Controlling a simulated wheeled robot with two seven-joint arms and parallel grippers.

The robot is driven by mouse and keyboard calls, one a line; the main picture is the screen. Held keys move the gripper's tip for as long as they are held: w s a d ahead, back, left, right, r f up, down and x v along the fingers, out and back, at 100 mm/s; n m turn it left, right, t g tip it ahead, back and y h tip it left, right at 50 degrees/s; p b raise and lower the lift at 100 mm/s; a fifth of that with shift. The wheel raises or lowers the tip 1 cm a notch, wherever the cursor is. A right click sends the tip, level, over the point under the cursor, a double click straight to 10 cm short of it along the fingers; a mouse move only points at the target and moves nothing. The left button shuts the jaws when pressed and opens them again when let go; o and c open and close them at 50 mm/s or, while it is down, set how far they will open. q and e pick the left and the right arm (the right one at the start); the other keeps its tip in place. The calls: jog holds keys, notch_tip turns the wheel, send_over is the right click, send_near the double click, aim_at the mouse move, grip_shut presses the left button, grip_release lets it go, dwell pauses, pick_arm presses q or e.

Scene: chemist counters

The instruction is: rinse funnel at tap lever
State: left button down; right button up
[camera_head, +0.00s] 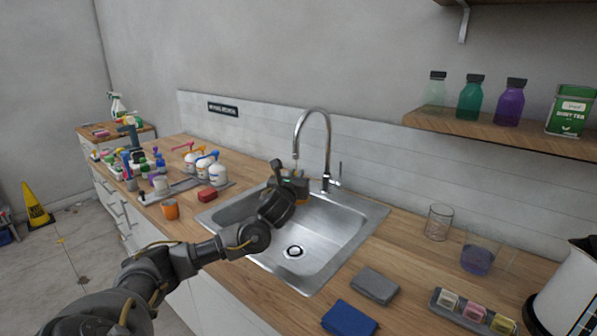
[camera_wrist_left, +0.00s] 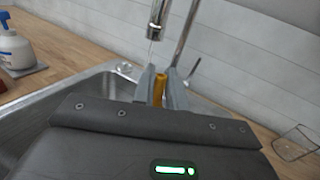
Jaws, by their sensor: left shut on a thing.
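My left gripper (camera_head: 295,186) is over the back part of the steel sink, just under the tap spout (camera_head: 296,155). It is shut on a small orange-yellow piece, which I take for the funnel (camera_wrist_left: 159,90); it shows between the fingers in the left wrist view, mostly hidden by them. The tap mouth (camera_wrist_left: 124,39) is close above the fingers there. A thin pale line hangs below the mouth; I cannot tell if it is water. The tap lever (camera_head: 340,173) stands upright right of the tap, apart from the gripper. My right gripper is out of view.
The sink (camera_head: 325,240) is empty around its drain. Right are a glass beaker (camera_head: 438,222), a grey sponge (camera_head: 375,286), a blue cloth (camera_head: 349,319) and a kettle (camera_head: 568,295).

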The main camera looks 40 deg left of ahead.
pick_arm(q)
jog(key=shift+w+a+f, duration=0.15)
jog(key=shift+w+a, duration=0.25)
jog(key=shift+a, duration=0.2)
jog(key=shift+w+a+f, duration=0.15)
jog(key=shift+w+a, duration=0.2)
jog(key=shift+a, duration=0.25)
jog(key=shift+w+a+f, duration=0.25)
jog(key=shift+w+a, duration=0.35)
jog(key=shift+a, duration=0.25)
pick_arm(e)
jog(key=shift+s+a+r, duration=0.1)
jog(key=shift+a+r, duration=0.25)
pick_arm(q)
jog(key=shift+d, duration=0.25)
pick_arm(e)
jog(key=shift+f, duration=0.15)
pick_arm(q)
jog(key=shift+w+d, duration=0.2)
jog(key=shift+d, duration=0.15)
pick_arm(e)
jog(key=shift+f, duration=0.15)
pick_arm(q)
jog(key=shift+a, duration=0.15)
jog(key=shift+s+a, duration=0.2)
jog(key=shift+a, duration=0.25)
